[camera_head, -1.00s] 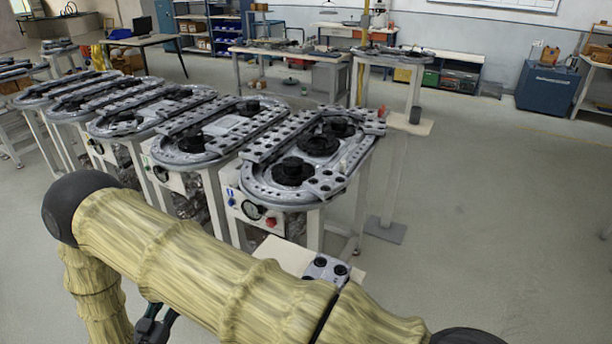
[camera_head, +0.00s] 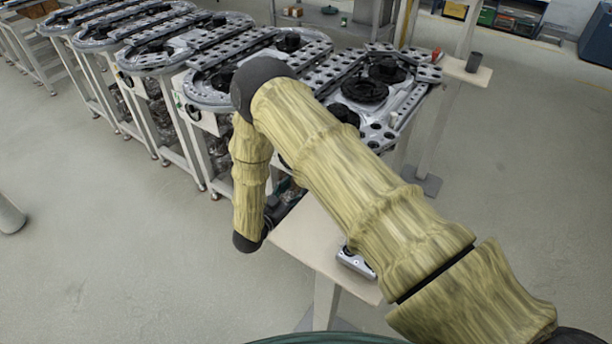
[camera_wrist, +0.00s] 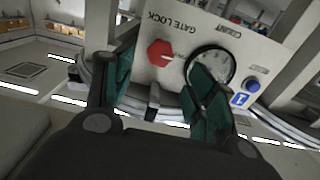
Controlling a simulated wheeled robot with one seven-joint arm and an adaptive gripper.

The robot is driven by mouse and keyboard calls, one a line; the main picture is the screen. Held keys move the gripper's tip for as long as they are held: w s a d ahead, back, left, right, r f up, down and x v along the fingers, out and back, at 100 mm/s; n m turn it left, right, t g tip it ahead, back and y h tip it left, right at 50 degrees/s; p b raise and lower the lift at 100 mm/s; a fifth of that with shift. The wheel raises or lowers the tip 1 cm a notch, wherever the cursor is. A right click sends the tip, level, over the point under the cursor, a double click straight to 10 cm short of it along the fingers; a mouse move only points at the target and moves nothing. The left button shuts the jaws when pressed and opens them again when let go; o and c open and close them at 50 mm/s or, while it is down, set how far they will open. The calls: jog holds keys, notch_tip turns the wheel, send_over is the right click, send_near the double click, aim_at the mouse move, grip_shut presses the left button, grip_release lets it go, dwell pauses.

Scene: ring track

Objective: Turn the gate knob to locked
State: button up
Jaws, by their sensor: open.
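The gate knob (camera_wrist: 158,53) is a red knob on a pale panel (camera_wrist: 185,22) marked "GATE LOCK" in the wrist view, where the lettering appears upside down. A small white mark shows at the knob's right side. My gripper (camera_wrist: 162,68) is open, with green fingers to the left and right of the knob in the picture. The knob appears beyond the gap between them, and I see no contact. I cannot tell the exact distance. In the head view my arm hides the panel and the knob; part of my gripper (camera_head: 285,193) shows beside the arm.
A round gauge (camera_wrist: 210,66) and a blue button (camera_wrist: 253,86) sit right of the knob, the gauge partly behind the right finger. A beige side table (camera_head: 305,235) holds a small grey device (camera_head: 355,262).

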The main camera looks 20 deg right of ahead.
jog(key=p+x, duration=0.1)
jog(key=x, duration=0.5)
jog(key=shift+p, duration=0.3)
jog(key=shift+d, duration=0.15)
jog(key=c, duration=1)
